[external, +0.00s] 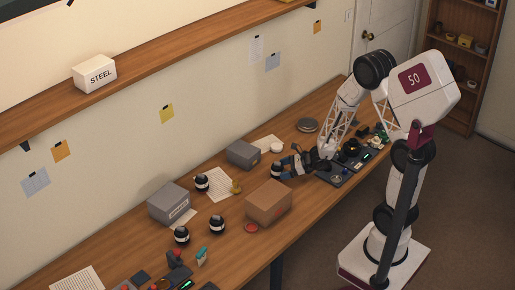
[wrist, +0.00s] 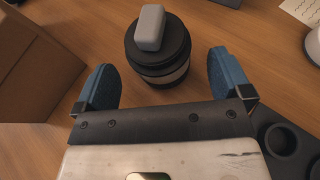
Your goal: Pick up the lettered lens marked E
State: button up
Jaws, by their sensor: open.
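A black lens with a pale band (wrist: 166,76) stands upright on the table between my gripper's blue fingers in the wrist view. A small grey rounded block (wrist: 150,27) lies on its top. My gripper (wrist: 163,68) is open, with a gap on both sides of the lens. In the external view my gripper (external: 287,164) is low over the table beside a dark lens (external: 276,171). Other black-and-white lenses stand on the table: one (external: 202,182) near the paper, and two (external: 217,224) (external: 181,236) nearer the front. No letter is readable on any lens.
A brown box (external: 268,203) stands close by; it fills the left of the wrist view (wrist: 38,60). Grey boxes (external: 169,203) (external: 242,153) stand toward the wall. A dark tray with round hollows (wrist: 262,127) is at the wrist view's lower right.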

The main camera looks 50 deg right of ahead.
aim_at(281, 165)
jog(key=shift+x, duration=1.85)
jog(key=c, duration=1.4)
jog(key=shift+o, duration=0.2)
jog(key=shift+r, duration=0.15)
jog(key=shift+r, duration=0.7)
jog(key=shift+s+d+r, duration=0.1)
jog(key=shift+s+r, duration=0.1)
jog(key=shift+r, duration=0.3)
jog(key=shift+s+r, duration=0.2)
jog(key=shift+r, duration=0.3)
jog(key=s, duration=0.5)
jog(key=s+r, duration=0.1)
jog(key=s, duration=0.4)
jog(key=s+d, duration=0.1)
jog(key=s, duration=0.4)
jog(key=shift+r, duration=0.15)
